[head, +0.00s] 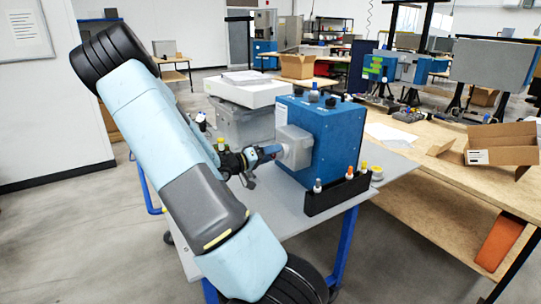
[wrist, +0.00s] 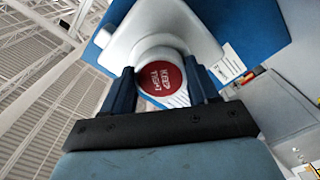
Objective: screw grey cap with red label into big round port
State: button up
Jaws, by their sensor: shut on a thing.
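In the wrist view, the cap (wrist: 160,78) shows a round red label with white lettering on its end. My gripper (wrist: 163,90) is shut on it, with one dark blue finger on each side. The cap is up against the light grey housing (wrist: 190,28) on the blue analyser; the port itself is hidden behind the cap. In the head view, my gripper (head: 272,152) reaches from the left to the grey housing (head: 294,146) on the face of the blue analyser (head: 335,135). The cap is too small to make out clearly there. How deep it sits cannot be told.
The analyser stands on a grey table (head: 365,200). A black rack (head: 337,192) with several small capped pieces stands in front of it. A grey bin (head: 240,122) with a white box (head: 248,90) on top is behind. A wooden bench (head: 450,165) with an open cardboard box (head: 502,145) is at right.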

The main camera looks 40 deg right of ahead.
jog(key=m, duration=1)
jog(key=shift+s+d+m, duration=0.1)
jog(key=shift+s+m, duration=0.05)
jog(key=shift+m, duration=0.25)
jog(key=o, duration=1)
jog(key=n, duration=2.4)
jog(key=shift+w+r, duration=0.25)
jog(key=shift+w, duration=0.15)
